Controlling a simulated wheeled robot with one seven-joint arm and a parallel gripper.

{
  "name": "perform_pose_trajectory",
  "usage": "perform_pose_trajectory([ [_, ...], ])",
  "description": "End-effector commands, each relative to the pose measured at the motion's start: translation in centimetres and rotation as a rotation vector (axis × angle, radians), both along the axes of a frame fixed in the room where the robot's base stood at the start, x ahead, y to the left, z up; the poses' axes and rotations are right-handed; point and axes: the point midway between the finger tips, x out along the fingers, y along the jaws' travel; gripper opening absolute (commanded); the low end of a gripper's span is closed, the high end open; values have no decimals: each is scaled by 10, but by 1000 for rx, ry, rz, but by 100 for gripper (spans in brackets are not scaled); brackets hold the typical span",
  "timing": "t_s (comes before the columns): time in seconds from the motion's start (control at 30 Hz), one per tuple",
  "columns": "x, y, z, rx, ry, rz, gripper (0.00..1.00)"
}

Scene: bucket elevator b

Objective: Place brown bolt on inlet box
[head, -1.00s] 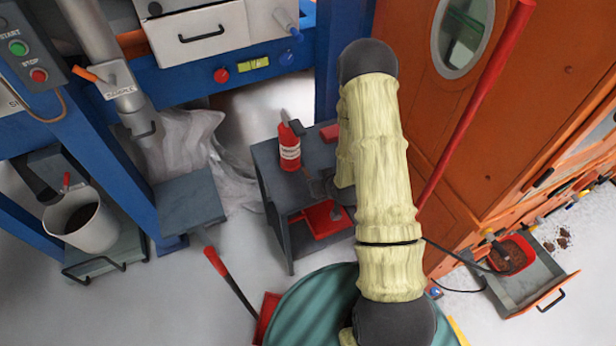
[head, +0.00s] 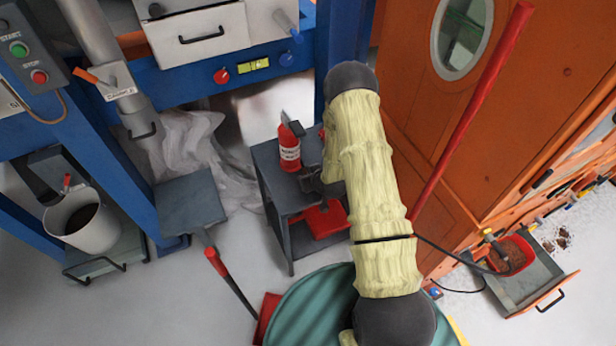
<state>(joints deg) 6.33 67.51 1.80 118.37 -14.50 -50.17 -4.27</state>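I cannot make out a brown bolt in the head view. I cannot tell which part is the inlet box; a large orange housing (head: 412,85) with an oval window fills the right side. My gripper (head: 312,180) is a small dark shape at the end of my pale-sleeved arm, over the small grey table (head: 283,232). It is close to the red bottle (head: 289,150) with a white label, on the bottle's right side. My arm partly hides the gripper and the tabletop, so its fingers and anything between them are unclear.
A red tray (head: 325,220) sits on the table's lower shelf. A red bar (head: 475,95) slants across the orange housing. An open drawer (head: 530,285) with a red container juts out at the lower right. A white bucket (head: 92,228) stands at left.

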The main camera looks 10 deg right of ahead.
Motion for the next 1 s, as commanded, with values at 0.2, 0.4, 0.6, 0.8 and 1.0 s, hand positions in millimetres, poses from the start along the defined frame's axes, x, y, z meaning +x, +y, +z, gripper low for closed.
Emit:
perform_pose_trajectory([
  [0.2,4,1,-4,0,0,-1,39],
  [0.4,4,0,-4,1,0,-2,39],
  [0.6,4,0,-4,0,0,-3,37],
  [0.8,4,0,-4,1,0,-2,0],
  [1.0,3,0,-4,0,1,-2,0],
])
